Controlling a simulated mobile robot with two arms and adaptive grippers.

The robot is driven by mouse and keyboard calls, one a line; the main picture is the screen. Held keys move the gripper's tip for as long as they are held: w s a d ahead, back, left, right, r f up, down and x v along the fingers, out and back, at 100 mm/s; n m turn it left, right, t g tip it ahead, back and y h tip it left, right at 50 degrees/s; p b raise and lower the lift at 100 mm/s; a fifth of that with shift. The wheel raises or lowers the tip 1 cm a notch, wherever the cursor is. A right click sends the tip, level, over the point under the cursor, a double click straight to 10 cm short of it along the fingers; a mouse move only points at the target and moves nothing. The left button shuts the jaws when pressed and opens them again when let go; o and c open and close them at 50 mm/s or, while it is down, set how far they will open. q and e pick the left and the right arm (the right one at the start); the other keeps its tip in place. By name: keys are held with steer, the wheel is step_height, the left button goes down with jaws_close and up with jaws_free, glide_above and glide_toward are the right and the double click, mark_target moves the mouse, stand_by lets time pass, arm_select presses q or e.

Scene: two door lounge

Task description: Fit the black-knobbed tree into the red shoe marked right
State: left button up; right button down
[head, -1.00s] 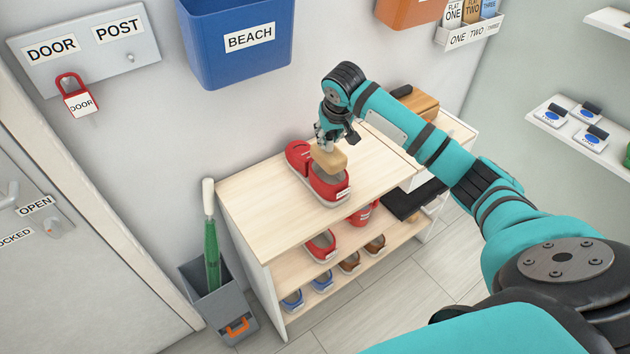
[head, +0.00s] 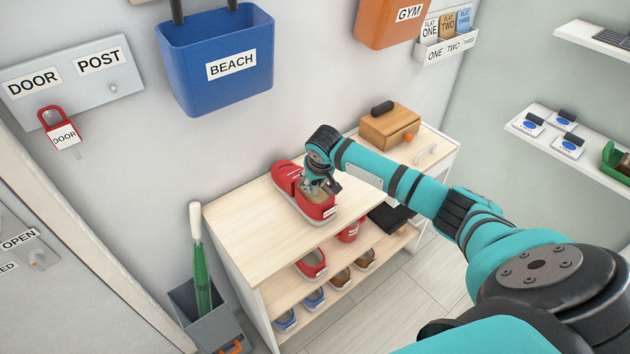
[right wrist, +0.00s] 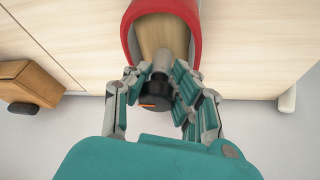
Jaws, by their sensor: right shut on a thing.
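A red shoe (head: 321,212) stands on the light wood top of the cabinet, with a small white label whose text is too small to read. My right gripper (head: 322,187) is above its opening, shut on the shoe tree. In the right wrist view, the fingers (right wrist: 160,92) close around the tree's black knob (right wrist: 154,96). The tree's pale wooden body (right wrist: 163,36) lies inside the red shoe's opening (right wrist: 131,18), between its side walls. Its front end is hidden in the shoe. My left gripper is not in view.
The cabinet top (head: 250,212) is clear left of the shoe. A wooden box (head: 391,125) stands at its back right. Shelves below hold a red shoe (head: 311,264) and several blue and brown shoes. An umbrella stand (head: 200,318) is at left; a blue BEACH bin (head: 215,70) hangs above.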

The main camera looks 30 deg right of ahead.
steer(key=c, duration=1.1)
jaws_free()
steer(key=shift+f, duration=0.1)
steer(key=shift+c, duration=0.2)
steer(key=shift+r, duration=0.4)
arm_select(q)
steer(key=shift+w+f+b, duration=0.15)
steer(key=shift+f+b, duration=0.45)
steer(key=shift+b, duration=0.05)
arm_select(e)
steer(key=v, duration=1.1)
steer(key=shift+r, duration=0.3)
steer(key=shift+s+a, duration=0.1)
steer(key=shift+a, duration=0.05)
